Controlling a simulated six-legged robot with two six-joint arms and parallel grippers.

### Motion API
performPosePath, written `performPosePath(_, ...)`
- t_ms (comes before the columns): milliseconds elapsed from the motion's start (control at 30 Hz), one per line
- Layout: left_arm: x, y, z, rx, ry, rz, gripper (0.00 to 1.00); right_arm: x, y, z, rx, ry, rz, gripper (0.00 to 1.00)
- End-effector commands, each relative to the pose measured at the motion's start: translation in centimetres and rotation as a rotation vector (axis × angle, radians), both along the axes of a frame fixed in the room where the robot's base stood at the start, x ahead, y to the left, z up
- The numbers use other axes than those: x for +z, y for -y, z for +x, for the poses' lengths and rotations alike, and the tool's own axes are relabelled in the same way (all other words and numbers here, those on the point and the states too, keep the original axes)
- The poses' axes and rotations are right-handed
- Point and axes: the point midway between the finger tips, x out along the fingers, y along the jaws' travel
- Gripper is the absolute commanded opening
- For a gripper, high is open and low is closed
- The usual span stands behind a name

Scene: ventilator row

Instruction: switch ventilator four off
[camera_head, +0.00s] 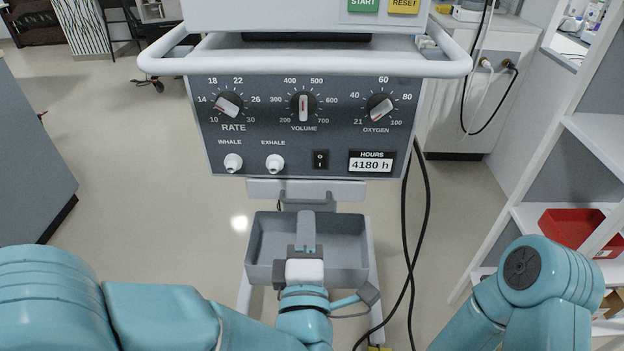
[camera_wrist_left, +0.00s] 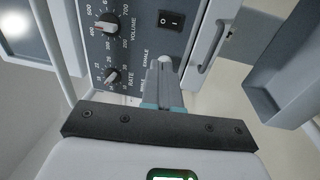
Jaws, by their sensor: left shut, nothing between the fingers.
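The ventilator's dark front panel (camera_head: 262,130) faces me in the head view, with three knobs in a row. The black rocker switch (camera_head: 320,159) sits low on it, between the exhale port and the hours label. The switch also shows in the wrist view (camera_wrist_left: 171,19), beyond my fingertips; I cannot tell its position. No number shows on this ventilator. My left gripper (camera_head: 306,216) is shut and empty, below the panel in front of the grey tray; its fingers (camera_wrist_left: 163,66) point toward the panel's lower edge. My right gripper is out of view.
A white rail (camera_head: 305,63) juts out above the panel. The grey tray (camera_head: 262,270) hangs below it. Black cables (camera_head: 424,210) run down on its right. White shelves with a red bin (camera_head: 570,229) stand at the right. Floor is clear to the left.

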Motion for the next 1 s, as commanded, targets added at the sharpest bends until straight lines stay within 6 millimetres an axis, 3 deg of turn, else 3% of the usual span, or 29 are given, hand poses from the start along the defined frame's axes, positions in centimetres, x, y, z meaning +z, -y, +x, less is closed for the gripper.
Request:
performPosePath(167,-0.4,1.5,-0.8,-0.033,0.015,-0.002,0.00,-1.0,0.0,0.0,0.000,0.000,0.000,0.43)
performPosePath(567,-0.2,1.2,0.0,-0.032,0.013,-0.002,0.00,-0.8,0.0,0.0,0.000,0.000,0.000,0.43)
performPosePath(667,-0.1,1.1,1.4,-0.030,0.013,-0.003,0.00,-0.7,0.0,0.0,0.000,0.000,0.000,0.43)
performPosePath(1000,0.8,1.1,8.6,-0.030,0.013,-0.003,0.00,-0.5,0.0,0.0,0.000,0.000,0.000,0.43)
